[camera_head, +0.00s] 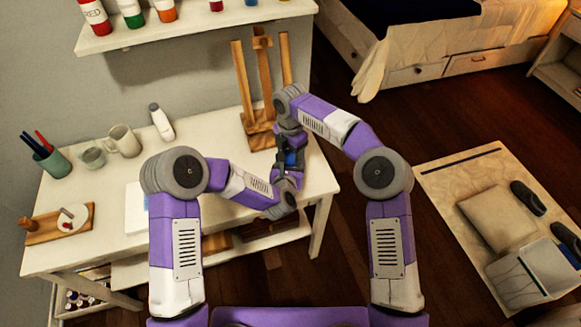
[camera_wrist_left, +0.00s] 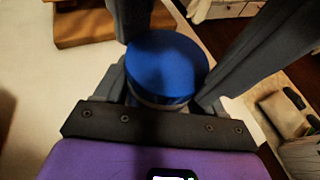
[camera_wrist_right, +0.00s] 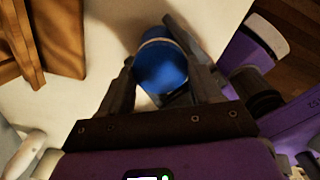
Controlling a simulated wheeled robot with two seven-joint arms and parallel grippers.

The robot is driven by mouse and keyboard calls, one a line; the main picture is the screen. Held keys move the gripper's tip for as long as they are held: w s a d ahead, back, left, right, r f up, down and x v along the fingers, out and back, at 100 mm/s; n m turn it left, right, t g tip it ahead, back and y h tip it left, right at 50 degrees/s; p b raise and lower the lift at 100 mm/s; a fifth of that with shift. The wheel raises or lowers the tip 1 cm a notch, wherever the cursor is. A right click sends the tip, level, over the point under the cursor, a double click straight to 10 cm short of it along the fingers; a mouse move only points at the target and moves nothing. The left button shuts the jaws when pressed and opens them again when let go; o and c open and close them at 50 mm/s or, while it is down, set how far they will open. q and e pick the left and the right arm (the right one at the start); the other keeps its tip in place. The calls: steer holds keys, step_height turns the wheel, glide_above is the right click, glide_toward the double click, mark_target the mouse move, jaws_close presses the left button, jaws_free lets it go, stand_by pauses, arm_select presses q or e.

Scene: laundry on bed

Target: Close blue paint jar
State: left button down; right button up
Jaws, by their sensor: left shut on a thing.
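The blue paint jar (camera_head: 290,158) is between my two grippers, near the right end of the white table. In the left wrist view its round blue top (camera_wrist_left: 167,62) faces the camera, with a pale rim below it. My left gripper (camera_head: 287,172) is shut on the jar from the near side. My right gripper (camera_head: 290,146) comes from the far side, with its fingers on either side of the blue jar (camera_wrist_right: 160,68) in the right wrist view. I cannot tell whether these fingers press on it. Whether lid and jar body are joined is hidden.
A wooden easel (camera_head: 262,90) stands just behind the grippers. A white bottle (camera_head: 162,122), a mug (camera_head: 124,141) and a pen cup (camera_head: 53,164) stand on the table's left. A shelf with paint jars (camera_head: 200,26) hangs above. The table (camera_head: 215,140) is clear in the middle.

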steer(key=o, duration=0.4)
steer(key=shift+r, duration=0.1)
step_height(320, 180, up, 4)
steer(key=shift+r, duration=0.2)
steer(key=shift+c, duration=0.3)
steer(key=shift+r+n, duration=1.7)
